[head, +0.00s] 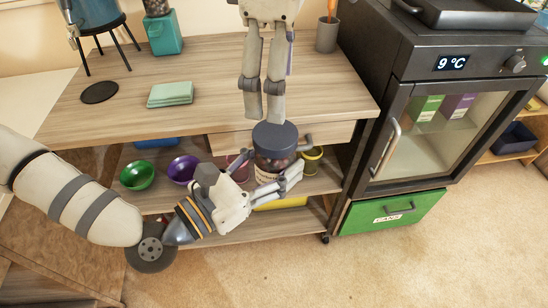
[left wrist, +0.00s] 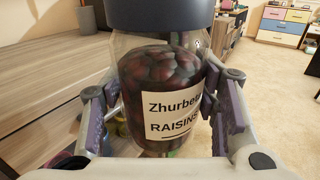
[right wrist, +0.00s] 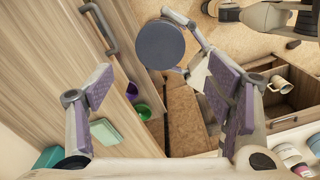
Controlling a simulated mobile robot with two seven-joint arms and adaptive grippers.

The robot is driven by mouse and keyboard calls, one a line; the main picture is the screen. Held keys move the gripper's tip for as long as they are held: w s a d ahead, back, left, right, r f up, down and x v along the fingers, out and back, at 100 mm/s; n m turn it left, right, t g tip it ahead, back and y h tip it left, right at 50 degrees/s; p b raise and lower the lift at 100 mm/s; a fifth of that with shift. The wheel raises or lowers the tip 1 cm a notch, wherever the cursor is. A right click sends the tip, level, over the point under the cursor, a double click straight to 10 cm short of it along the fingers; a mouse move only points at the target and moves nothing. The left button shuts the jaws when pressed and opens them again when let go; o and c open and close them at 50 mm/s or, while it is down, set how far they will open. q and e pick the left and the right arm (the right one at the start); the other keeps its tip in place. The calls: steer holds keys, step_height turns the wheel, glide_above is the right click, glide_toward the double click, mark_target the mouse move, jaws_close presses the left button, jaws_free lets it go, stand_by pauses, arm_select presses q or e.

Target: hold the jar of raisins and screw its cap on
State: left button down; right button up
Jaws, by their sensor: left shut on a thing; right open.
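The jar of raisins (head: 274,162) is clear, with a white label and dark raisins inside. It stands upright in front of the shelf unit. My left gripper (head: 277,177) is shut around its body; the left wrist view shows a finger on each side of the jar (left wrist: 160,75). The dark blue cap (head: 275,136) sits on the jar's mouth; how tight it is cannot be told. The cap also shows from above in the right wrist view (right wrist: 160,44). My right gripper (head: 263,112) is open and empty, pointing down just above and behind the cap.
The wooden worktop (head: 215,75) holds green cloths (head: 170,95), a black disc (head: 99,92) and a grey cup (head: 327,35). Green (head: 138,175) and purple (head: 183,169) bowls stand on the shelf below. A black fridge (head: 440,110) stands at right. Carpet is open in front.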

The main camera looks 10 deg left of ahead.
mark_target(275, 133)
steer(key=shift+f, duration=0.1)
step_height(275, 133, down, 8)
steer(key=shift+r, duration=0.1)
stand_by(0.4)
steer(key=c, duration=1.2)
steer(key=o, duration=1.3)
steer(key=shift+o, duration=0.2)
